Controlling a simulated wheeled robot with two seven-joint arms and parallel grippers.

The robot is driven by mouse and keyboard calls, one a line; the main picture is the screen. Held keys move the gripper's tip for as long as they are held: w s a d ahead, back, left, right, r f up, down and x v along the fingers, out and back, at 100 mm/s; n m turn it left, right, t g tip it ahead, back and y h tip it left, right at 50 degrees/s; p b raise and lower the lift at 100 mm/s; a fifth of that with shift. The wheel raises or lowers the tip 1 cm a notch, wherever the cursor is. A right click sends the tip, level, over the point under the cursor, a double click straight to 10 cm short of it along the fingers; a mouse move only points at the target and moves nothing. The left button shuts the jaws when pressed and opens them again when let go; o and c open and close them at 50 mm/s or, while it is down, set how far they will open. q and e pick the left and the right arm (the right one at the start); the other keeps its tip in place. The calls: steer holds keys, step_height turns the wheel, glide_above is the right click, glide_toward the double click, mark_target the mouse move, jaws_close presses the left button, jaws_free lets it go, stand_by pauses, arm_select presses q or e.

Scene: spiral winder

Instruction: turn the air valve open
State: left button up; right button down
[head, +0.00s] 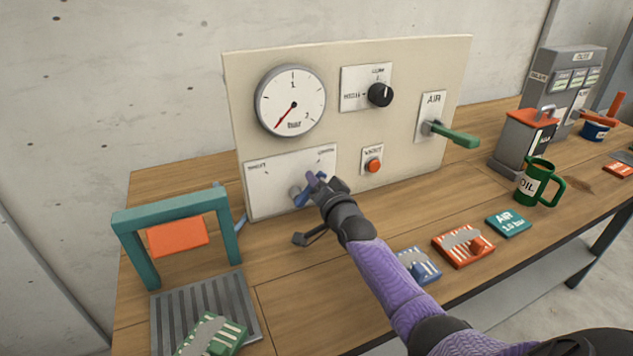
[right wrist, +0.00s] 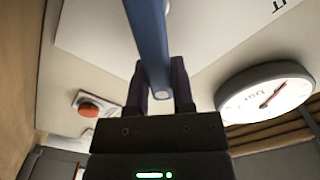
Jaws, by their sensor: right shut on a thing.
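The air valve's green lever (head: 456,136) sticks out to the right from its plate (head: 431,108), labelled AIR, on the cream panel's right side. It lies roughly level, tilting slightly down. My right gripper (head: 316,186) is at the panel's lower left plate, well away from the green lever. It is shut on a blue lever (head: 302,198). In the right wrist view the blue lever (right wrist: 148,40) passes between the two fingers (right wrist: 160,85). The pressure gauge (head: 291,101) has its red needle pointing down left, near the scale's low end. My left gripper does not show.
A black knob (head: 380,94) and a red button (head: 373,165) are on the panel. A green oil mug (head: 535,182) and a grey-and-red box (head: 524,140) stand right of it. A teal frame (head: 172,208) stands at the left. Several coloured cards lie along the table's front.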

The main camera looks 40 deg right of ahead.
steer(key=shift+f, duration=0.1)
steer(key=shift+c, duration=2.4)
jaws_free()
steer(key=shift+s, duration=0.15)
arm_select(q)
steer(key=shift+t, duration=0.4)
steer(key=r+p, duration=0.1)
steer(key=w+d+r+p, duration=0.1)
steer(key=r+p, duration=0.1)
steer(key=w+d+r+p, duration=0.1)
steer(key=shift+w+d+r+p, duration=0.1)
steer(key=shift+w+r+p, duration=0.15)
steer(key=shift+p, duration=0.05)
arm_select(e)
steer(key=v, duration=0.9)
steer(key=shift+s, duration=0.3)
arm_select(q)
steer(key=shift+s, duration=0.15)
arm_select(e)
steer(key=shift+a, duration=0.1)
